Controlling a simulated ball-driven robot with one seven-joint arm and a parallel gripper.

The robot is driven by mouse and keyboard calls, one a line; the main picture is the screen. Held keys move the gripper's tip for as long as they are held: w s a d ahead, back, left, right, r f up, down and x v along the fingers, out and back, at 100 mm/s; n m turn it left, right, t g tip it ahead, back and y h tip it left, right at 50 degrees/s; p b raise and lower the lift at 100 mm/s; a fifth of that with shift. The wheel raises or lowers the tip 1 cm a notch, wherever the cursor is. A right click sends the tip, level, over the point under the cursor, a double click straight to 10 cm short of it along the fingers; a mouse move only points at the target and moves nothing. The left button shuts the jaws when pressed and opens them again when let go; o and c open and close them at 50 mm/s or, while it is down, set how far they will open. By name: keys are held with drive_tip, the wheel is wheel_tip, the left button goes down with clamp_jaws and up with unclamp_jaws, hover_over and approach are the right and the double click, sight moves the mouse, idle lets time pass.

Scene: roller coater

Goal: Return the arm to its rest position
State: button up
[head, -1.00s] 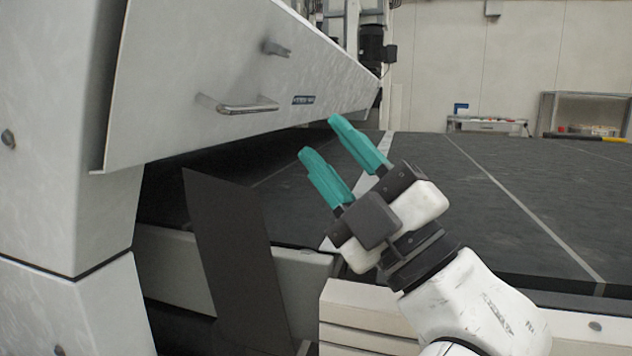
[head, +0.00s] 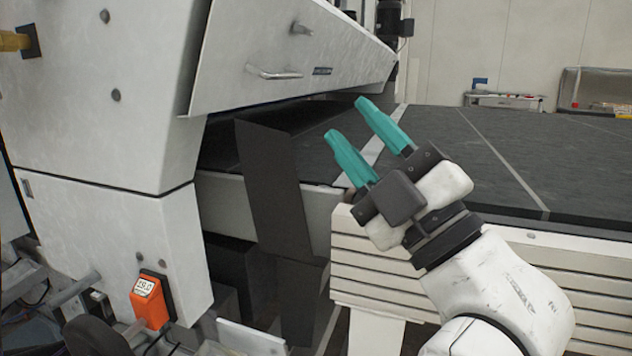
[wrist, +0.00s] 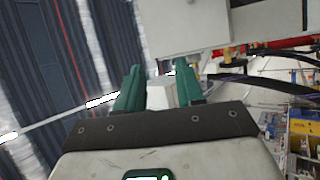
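My gripper (head: 358,130) is in the head view right of centre, with teal fingers pointing up and to the left. The two fingers are apart with nothing between them. In the wrist view the two teal fingers (wrist: 157,88) also stand apart, with a gap between them. My white arm comes up from the lower right edge of the head view. In that view the gripper overlaps the dark conveyor bed (head: 450,150) and the white slatted side panel (head: 375,270). I cannot tell the exact distance to them.
The white machine housing (head: 90,90) with its tilted cover and handle (head: 275,73) stands on the left. A dark upright plate (head: 275,190) is between housing and gripper. An orange device (head: 150,300) sits low left. A small table (head: 503,99) is far back.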

drive_tip(key=d+f+m+g+h, duration=0.2)
drive_tip(key=d+f+m+h, duration=0.2)
drive_tip(key=f, duration=0.8)
drive_tip(key=d+f+m+g+h, duration=0.3)
drive_tip(key=f+m+h, duration=0.15)
drive_tip(key=f, duration=0.75)
drive_tip(key=d+f+m+g+h, duration=0.2)
drive_tip(key=d+f+m+h, duration=0.15)
drive_tip(key=f, duration=0.85)
drive_tip(key=s+d+f+m+g+h, duration=0.1)
drive_tip(key=s+d+f+m+g, duration=0.25)
drive_tip(key=s+f, duration=0.4)
drive_tip(key=s+d+f+m+g+h, duration=0.1)
drive_tip(key=s+d+f+m+g, duration=0.25)
drive_tip(key=s+f, duration=0.45)
drive_tip(key=s+d+f+m+g+h, duration=0.1)
drive_tip(key=s+d+f+m+g, duration=0.2)
drive_tip(key=s, duration=0.4)
drive_tip(key=s+d+f+g+h, duration=0.1)
drive_tip(key=s+d+f+g, duration=0.1)
drive_tip(key=s+f, duration=0.45)
wheel_tip(320, 180, up, 30)
drive_tip(key=p, duration=2.8)
drive_tip(key=shift+s+r+t, duration=0.2)
drive_tip(key=shift+s+t, duration=0.05)
drive_tip(key=shift+t, duration=0.05)
drive_tip(key=shift+d, duration=0.1)
